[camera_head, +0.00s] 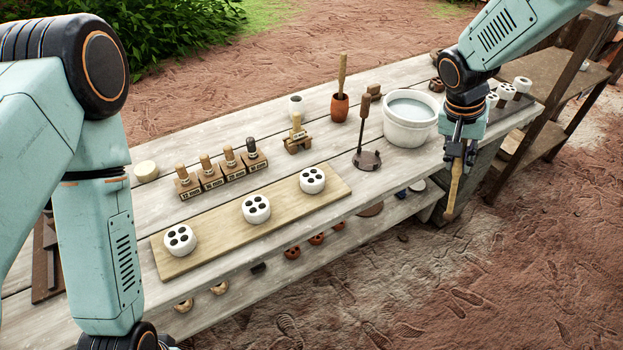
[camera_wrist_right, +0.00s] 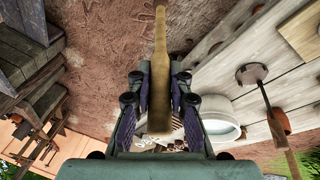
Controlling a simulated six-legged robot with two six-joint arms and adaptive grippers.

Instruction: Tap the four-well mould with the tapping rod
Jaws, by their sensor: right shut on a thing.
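Three white round moulds stand spaced out on a pale wooden board (camera_head: 217,228): a left one (camera_head: 180,240), a middle one (camera_head: 256,209) and a right one (camera_head: 312,180). My right gripper (camera_head: 459,152) is shut on a tan wooden rod (camera_head: 455,190) that hangs down past the front edge of the table, well right of the moulds. The rod also shows between the fingers in the right wrist view (camera_wrist_right: 160,70). My left arm comes down at the left; its gripper is out of frame.
A white water bowl (camera_head: 410,120) stands near the right gripper. A dark stand with an upright handle (camera_head: 366,158), a brown pot with a stick (camera_head: 340,106) and labelled wooden blocks with pegs (camera_head: 210,179) stand behind the board. More white pieces (camera_head: 506,92) stand at the right end.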

